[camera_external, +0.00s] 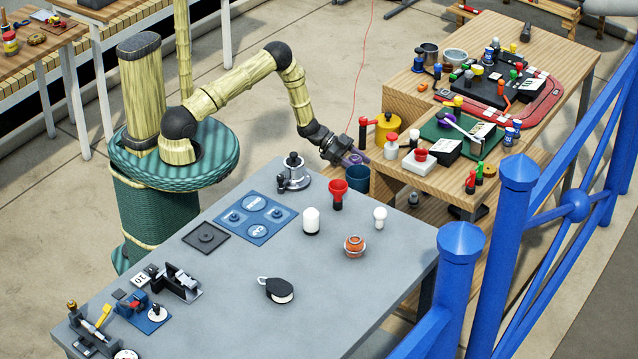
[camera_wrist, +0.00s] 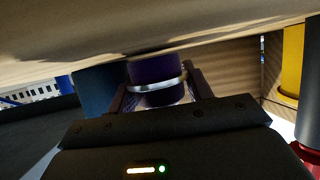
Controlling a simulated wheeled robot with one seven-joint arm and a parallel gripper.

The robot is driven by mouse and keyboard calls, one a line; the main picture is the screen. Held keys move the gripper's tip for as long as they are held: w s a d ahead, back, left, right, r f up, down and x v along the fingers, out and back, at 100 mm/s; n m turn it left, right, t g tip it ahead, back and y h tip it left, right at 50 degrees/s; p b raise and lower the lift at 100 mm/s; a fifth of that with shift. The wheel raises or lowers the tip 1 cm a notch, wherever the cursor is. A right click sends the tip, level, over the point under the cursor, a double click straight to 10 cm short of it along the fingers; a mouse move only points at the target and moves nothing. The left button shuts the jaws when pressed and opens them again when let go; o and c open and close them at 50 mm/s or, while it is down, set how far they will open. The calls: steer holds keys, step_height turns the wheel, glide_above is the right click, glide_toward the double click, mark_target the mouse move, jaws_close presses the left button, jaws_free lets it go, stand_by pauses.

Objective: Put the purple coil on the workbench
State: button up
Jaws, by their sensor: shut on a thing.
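The purple coil (camera_wrist: 153,69), dark purple with a silver band, sits between the two fingers of my gripper (camera_wrist: 158,84) in the wrist view. In the external view my gripper (camera_external: 354,157) is shut on the purple coil (camera_external: 359,156), which is mostly hidden by the fingers. It is held up near the gap between the grey-topped bench (camera_external: 240,290) and the wooden workbench (camera_external: 560,70). A dark blue cup (camera_external: 357,179) is just below it in the picture; I cannot tell the height between them.
A yellow can (camera_external: 386,127) is close to the gripper's right. Blue railings (camera_external: 517,220) edge the right side. The grey bench's middle has free room.

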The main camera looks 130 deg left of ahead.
steer(key=shift+f, duration=0.35)
steer(key=o, duration=0.8)
steer(key=shift+r, duration=0.1)
steer(key=shift+r, duration=0.1)
steer(key=v, duration=1.2)
steer(key=shift+o, duration=1)
